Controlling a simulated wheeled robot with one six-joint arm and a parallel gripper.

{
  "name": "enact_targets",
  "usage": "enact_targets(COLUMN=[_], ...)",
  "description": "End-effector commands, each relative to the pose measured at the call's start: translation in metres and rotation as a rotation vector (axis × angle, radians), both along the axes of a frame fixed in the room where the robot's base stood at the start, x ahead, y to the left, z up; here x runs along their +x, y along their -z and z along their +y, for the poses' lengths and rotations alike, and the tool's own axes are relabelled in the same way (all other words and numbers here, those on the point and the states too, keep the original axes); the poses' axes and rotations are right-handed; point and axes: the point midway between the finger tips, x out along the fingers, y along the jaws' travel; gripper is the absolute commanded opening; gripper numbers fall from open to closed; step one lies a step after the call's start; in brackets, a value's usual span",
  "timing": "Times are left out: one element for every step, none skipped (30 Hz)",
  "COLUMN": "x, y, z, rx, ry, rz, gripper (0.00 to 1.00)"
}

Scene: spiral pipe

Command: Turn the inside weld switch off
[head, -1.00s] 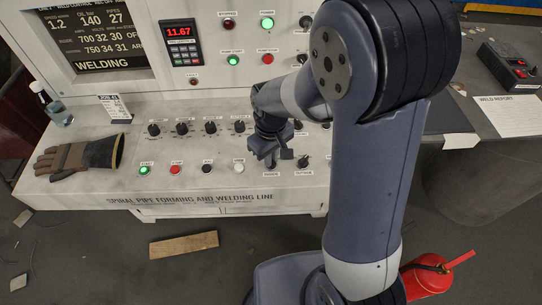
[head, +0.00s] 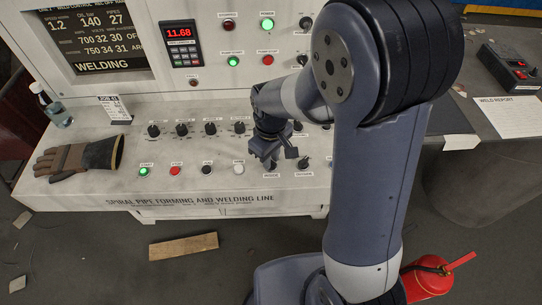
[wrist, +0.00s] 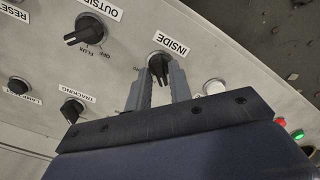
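The inside weld switch (wrist: 159,68) is a black rotary knob beside the label INSIDE, in the upper middle of the wrist view. My gripper (wrist: 162,70) has one finger on each side of the knob, with a visible gap between the fingers. I cannot tell whether either finger touches it. In the head view my gripper (head: 265,162) is low over the front of the console, and it mostly hides the inside switch. The outside switch (wrist: 85,32), a similar black knob, is left of it in the wrist view and also shows in the head view (head: 304,162).
A white push button (wrist: 214,87) is close to the right finger. A tracking knob (wrist: 72,108) sits to the left. On the console (head: 95,195) are several knobs and buttons, and a work glove (head: 78,158) at the left. The display shows WELDING.

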Motion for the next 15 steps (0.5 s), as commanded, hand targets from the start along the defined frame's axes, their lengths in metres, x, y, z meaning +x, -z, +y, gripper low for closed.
enact_targets(x=[0.0, 0.0, 0.0, 0.0, 0.0, 0.0, 0.0, 0.0, 0.0, 0.0, 0.0, 0.0, 0.0, 0.0, 0.0], y=[0.0, 0.0, 0.0, 0.0, 0.0, 0.0, 0.001, 0.001, 0.001, 0.0, 0.0, -0.002, -0.004, -0.007, -0.011], z=[0.0, 0.0, 0.0, 0.0, 0.0, 0.0, 0.0, 0.0, 0.0, 0.0, 0.0, 0.0, 0.0, 0.0, 0.0], rx=[-0.001, -0.001, 0.0, 0.0, 0.0, 0.0, 0.0, -0.001, -0.001, -0.001, 0.0, 0.0, 0.0, 0.0, 0.001], ry=[0.0, 0.0, 0.001, 0.001, 0.001, 0.001, 0.001, 0.001, 0.001, 0.001, 0.001, 0.002, 0.002, 0.002, 0.002], rz=[0.001, 0.001, 0.001, 0.001, 0.001, 0.001, 0.001, 0.002, 0.002, 0.002, 0.001, 0.001, 0.0, 0.0, -0.002], gripper=[0.25, 0.27, 0.3, 0.32, 0.32, 0.32, 0.32, 0.32, 0.32, 0.32, 0.32, 0.32, 0.32, 0.32, 0.32])
